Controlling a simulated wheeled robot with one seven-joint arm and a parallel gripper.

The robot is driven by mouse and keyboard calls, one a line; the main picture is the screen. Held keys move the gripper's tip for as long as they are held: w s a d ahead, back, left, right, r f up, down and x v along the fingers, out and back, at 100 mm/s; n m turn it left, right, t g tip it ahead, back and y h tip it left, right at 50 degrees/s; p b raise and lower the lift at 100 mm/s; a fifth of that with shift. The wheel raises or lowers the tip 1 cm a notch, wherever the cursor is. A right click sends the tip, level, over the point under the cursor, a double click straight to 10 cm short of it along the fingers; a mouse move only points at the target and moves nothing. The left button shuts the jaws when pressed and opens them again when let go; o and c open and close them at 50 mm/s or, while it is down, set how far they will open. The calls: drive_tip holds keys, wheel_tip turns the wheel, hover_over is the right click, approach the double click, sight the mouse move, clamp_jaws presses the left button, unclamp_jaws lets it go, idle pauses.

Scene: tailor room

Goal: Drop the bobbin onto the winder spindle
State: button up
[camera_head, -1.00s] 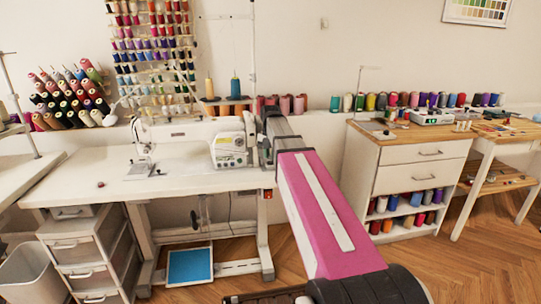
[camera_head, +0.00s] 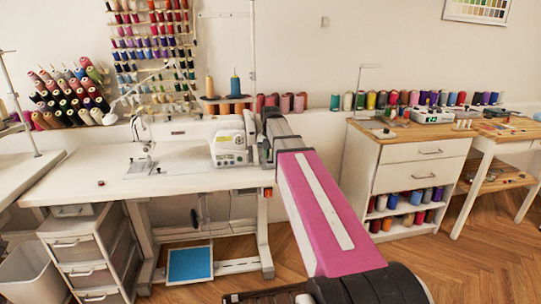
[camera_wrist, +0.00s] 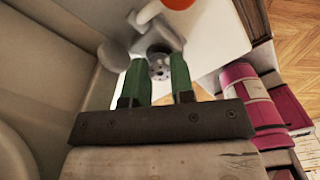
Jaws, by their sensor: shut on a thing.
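The bobbin (camera_wrist: 158,66), a small grey metal disc with holes, shows between the green fingertips in the wrist view. My gripper (camera_wrist: 156,72) is shut on it. Just beyond the fingertips are grey parts (camera_wrist: 166,36) that look like the winder; I cannot make out the spindle, or whether the bobbin touches it. In the head view the white sewing machine (camera_head: 185,135) stands on its white table (camera_head: 120,190). My arm reaches to the machine's right end and hides the gripper, bobbin and winder there.
An orange-red round part (camera_wrist: 180,4) sits at the wrist view's top edge. Thread cones (camera_head: 285,103) line the ledge behind the machine. A small dark red thing (camera_head: 101,183) lies on the table's left part. A wooden-topped cabinet (camera_head: 410,165) stands to the right. The table's front left is mostly clear.

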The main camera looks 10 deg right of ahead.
drive_tip(key=o, duration=1)
drive_tip(key=shift+r, duration=0.1)
